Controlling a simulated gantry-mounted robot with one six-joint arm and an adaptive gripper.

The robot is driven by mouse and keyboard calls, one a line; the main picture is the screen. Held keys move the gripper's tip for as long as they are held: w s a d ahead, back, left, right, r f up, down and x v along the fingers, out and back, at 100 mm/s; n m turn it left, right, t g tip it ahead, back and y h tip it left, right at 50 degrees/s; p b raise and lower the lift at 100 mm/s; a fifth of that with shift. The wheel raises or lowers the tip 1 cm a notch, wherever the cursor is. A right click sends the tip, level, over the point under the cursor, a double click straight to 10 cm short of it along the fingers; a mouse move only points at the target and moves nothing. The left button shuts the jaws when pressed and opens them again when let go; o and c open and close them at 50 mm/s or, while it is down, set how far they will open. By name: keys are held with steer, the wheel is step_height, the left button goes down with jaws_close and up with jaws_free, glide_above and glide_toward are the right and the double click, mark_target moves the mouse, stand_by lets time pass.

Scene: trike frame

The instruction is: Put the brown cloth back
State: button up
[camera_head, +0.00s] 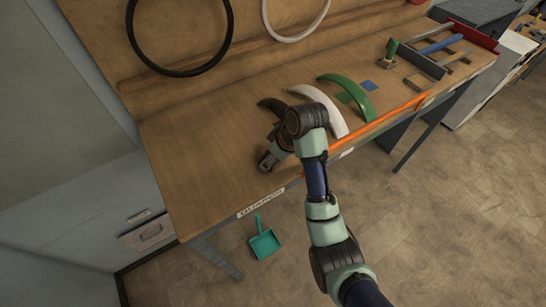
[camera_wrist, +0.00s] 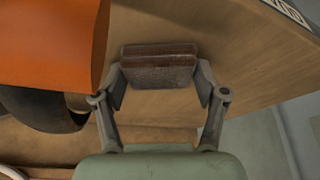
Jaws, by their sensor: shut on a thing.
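The brown cloth (camera_wrist: 160,63) shows in the wrist view as a small, folded, block-like piece with a darker brown top edge. My gripper (camera_wrist: 160,84) is shut on it, with one finger at each side. In the head view my gripper (camera_head: 267,163) is over the front left part of the wooden workbench (camera_head: 185,165), left of the fenders. I cannot make out the cloth in the head view.
Black (camera_head: 272,104), white (camera_head: 330,112) and green (camera_head: 352,90) fenders stand behind and right of my gripper. An orange bar (camera_head: 385,122) runs along the front edge. A green dustpan (camera_head: 264,243) lies on the floor. The bench's left end is clear.

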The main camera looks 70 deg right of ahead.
steer(key=o, duration=1.2)
steer(key=shift+f, duration=0.1)
